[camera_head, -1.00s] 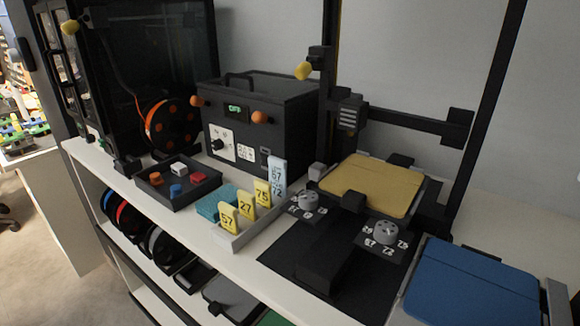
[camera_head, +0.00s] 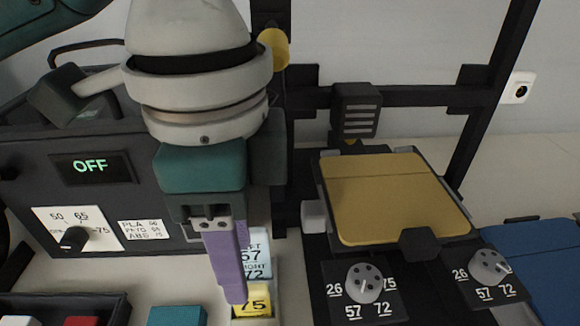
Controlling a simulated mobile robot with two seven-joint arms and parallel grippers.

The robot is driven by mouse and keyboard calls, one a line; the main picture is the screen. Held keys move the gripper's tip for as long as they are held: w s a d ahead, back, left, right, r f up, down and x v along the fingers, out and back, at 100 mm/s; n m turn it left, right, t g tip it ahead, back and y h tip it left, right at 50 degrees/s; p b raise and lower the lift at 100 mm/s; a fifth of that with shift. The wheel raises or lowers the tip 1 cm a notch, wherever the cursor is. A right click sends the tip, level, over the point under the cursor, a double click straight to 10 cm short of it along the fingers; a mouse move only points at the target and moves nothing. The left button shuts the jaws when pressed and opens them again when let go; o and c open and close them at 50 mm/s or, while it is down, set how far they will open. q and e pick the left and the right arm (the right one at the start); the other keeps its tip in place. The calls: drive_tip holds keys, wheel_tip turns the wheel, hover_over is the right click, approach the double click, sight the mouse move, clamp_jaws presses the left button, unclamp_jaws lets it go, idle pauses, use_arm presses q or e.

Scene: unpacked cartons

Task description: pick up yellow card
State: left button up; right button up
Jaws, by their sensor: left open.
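A yellow card (camera_head: 252,303) marked 75 stands upright at the bottom of the head view, cut by the frame edge. My left gripper (camera_head: 236,292) comes down from above with its purple fingers pointing down. It is open, and its tips overlap the left edge of the yellow card in the picture; I cannot tell whether they touch it. A light blue card (camera_head: 257,262) with 57 and 72 on it stands behind the yellow card, partly hidden by the fingers. The other yellow cards are out of view. My right gripper is not in view.
A black control box (camera_head: 140,175) reading OFF stands behind my left gripper. A printer with a yellow plate (camera_head: 390,195) and two numbered knobs is on the right. A dark tray (camera_head: 110,305) and a teal block (camera_head: 177,316) are at the lower left. A blue plate (camera_head: 540,262) lies far right.

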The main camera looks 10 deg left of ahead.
sight(250, 297)
use_arm(q)
drive_tip(key=f, duration=0.3)
drive_tip(key=shift+d+f, duration=0.3)
drive_tip(key=shift+f, duration=0.1)
drive_tip(key=f, duration=0.3)
drive_tip(key=f+b, duration=0.1)
drive_tip(key=f, duration=0.1)
drive_tip(key=shift+w+a+f, duration=0.2)
drive_tip(key=shift+w+a, duration=0.05)
drive_tip(key=shift+w, duration=0.05)
clamp_jaws()
